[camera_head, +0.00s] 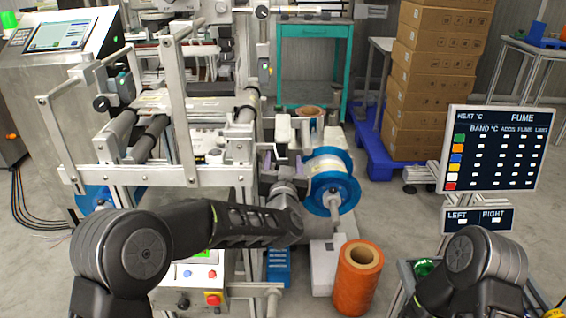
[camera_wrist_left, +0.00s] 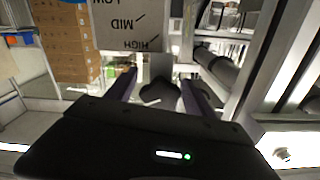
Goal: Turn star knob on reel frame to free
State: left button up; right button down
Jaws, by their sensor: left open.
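The dark star knob (camera_wrist_left: 158,92) shows in the left wrist view, below a grey plate (camera_wrist_left: 135,25) with upside-down lettering that reads LOW, MID and HIGH. My left gripper (camera_wrist_left: 158,98) is open, with one finger on each side of the knob. I cannot tell whether either finger touches it. In the head view my left gripper (camera_head: 284,164) is at the reel frame (camera_head: 190,176), just left of the blue-flanged reel (camera_head: 325,200). The knob cannot be made out there. My right gripper is out of view; only part of that arm shows at lower right.
An orange film roll (camera_head: 358,280) stands on the floor in front of the reel. Metal frame bars and rollers (camera_wrist_left: 215,65) are close on the right in the left wrist view. Stacked cartons (camera_head: 430,80) and a sign board (camera_head: 492,148) stand to the right.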

pick_arm(q)
jog(key=shift+c, duration=0.4)
grip_shut()
jog(key=n+b, duration=0.3)
jog(key=shift+f, duration=0.2)
jog(key=shift+r+n, duration=0.2)
jog(key=shift+n, duration=0.5)
jog(key=shift+o, duration=0.4)
grip_release()
